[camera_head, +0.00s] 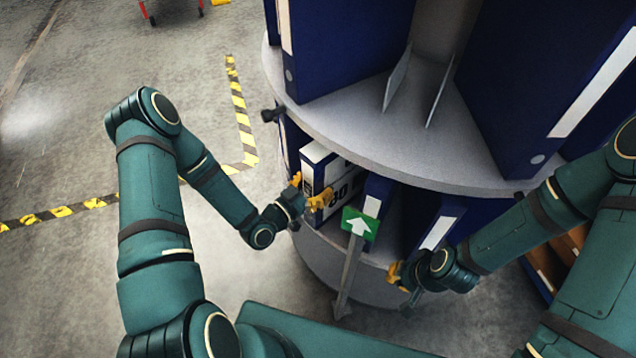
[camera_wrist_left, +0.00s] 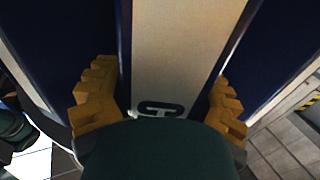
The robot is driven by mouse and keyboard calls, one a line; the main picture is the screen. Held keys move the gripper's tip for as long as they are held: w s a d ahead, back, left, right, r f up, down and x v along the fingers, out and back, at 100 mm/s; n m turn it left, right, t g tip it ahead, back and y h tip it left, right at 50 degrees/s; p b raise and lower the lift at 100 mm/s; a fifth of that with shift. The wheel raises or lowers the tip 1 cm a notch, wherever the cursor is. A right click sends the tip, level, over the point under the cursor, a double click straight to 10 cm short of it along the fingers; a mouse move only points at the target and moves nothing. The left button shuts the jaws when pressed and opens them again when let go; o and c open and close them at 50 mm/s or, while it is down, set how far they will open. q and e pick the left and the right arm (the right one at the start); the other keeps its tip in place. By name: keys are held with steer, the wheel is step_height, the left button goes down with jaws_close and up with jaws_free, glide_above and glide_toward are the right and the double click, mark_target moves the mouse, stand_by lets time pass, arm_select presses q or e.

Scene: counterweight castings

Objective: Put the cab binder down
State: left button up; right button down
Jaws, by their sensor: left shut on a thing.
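My left gripper (camera_head: 309,192) is at the lower tier of the round shelf unit, shut on a binder (camera_head: 316,153). I take this as the cab binder; its full lettering is not readable. In the left wrist view, the binder's pale spine (camera_wrist_left: 180,50), with blue sides, stands between the yellow fingers of the left gripper (camera_wrist_left: 165,105), and part of a dark letter shows low on it. In the head view the binder is upright under the upper shelf. I cannot tell whether its base touches the lower shelf. My right gripper (camera_head: 398,275) is low, right of the green arrow sign; its opening is unclear.
The grey upper shelf (camera_head: 345,135) overhangs the lower tier and carries large blue binders (camera_head: 345,45) and thin dividers (camera_head: 397,78). More blue binders (camera_head: 375,192) stand right of the held one. A green arrow sign (camera_head: 359,224) on a post stands in front.

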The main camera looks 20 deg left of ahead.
arm_select(q)
steer(key=o, duration=1.4)
steer(key=shift+f, duration=0.1)
steer(key=v, duration=1.2)
steer(key=shift+a, duration=0.1)
